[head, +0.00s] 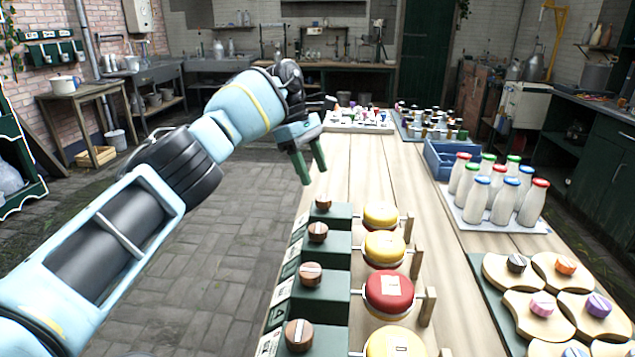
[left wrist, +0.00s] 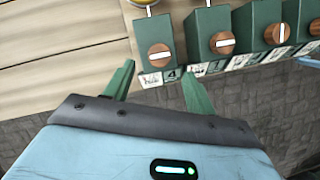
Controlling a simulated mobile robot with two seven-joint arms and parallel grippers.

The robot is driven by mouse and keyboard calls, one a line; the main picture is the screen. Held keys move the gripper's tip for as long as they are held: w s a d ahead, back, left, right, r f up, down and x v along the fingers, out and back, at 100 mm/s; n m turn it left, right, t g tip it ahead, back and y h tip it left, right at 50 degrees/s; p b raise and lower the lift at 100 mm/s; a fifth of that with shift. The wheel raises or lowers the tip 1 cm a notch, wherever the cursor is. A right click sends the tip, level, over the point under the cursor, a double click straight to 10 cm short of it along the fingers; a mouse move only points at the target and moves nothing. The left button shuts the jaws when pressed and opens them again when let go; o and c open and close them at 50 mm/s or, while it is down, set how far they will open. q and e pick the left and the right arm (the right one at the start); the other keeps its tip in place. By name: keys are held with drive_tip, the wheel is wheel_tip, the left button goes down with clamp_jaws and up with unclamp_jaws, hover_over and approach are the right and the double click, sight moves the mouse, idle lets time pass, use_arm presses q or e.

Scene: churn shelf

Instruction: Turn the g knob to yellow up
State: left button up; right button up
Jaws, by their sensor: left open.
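A row of dark green boxes, each with a round brown wooden knob with a white bar, runs along the table's left edge. The farthest knob (head: 323,203) also shows in the left wrist view (left wrist: 160,55). Nearer the camera come the second (head: 318,232), third (head: 310,274) and nearest knob (head: 299,335). Their letter plates are too small to tell which is g. Beside them stand round drums: two yellow at the far end (head: 381,215), one red (head: 389,293), one yellow nearest (head: 395,343). My left gripper (head: 312,175) is open and empty, beyond and above the farthest knob.
Milk bottles (head: 503,195) stand on a white tray right of the drums, with a blue crate (head: 447,158) behind them. Wooden plates with coloured knobs (head: 542,304) lie at the lower right. Small items crowd the table's far end. Bare tabletop (head: 352,165) lies between.

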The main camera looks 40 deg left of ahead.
use_arm(q)
drive_tip(key=shift+v, duration=0.8)
